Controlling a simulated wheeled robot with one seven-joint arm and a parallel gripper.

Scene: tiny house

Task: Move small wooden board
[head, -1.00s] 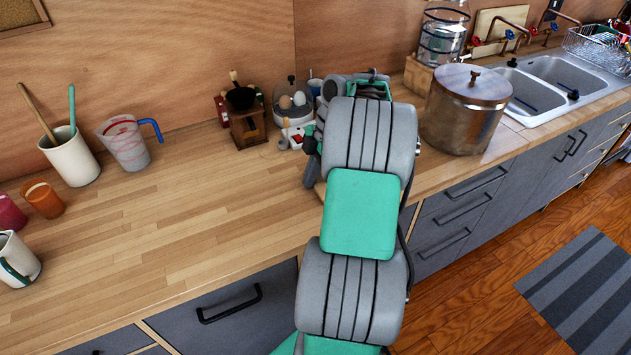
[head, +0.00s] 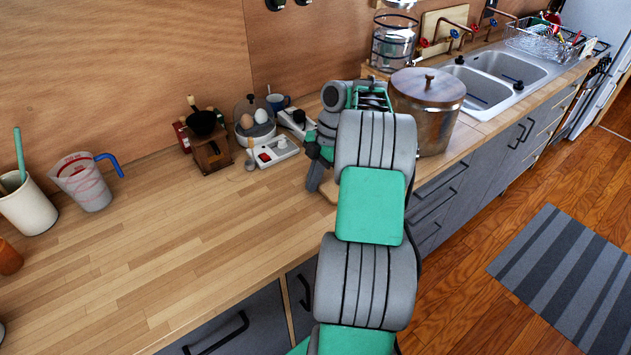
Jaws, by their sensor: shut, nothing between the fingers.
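A small edge of light wood (head: 329,192) shows on the counter beside my arm and looks like part of a small board; my arm hides the rest. Another pale wooden board (head: 440,32) leans against the wall behind the sink. My gripper (head: 317,180) is low over the counter, just left of that wood edge and partly hidden by my arm. It is shut with nothing between its fingers. I cannot tell whether it touches the board.
A large lidded metal pot (head: 427,110) stands right of my arm. A measuring cup (head: 85,183) is farther left. The front-left counter (head: 170,250) is clear.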

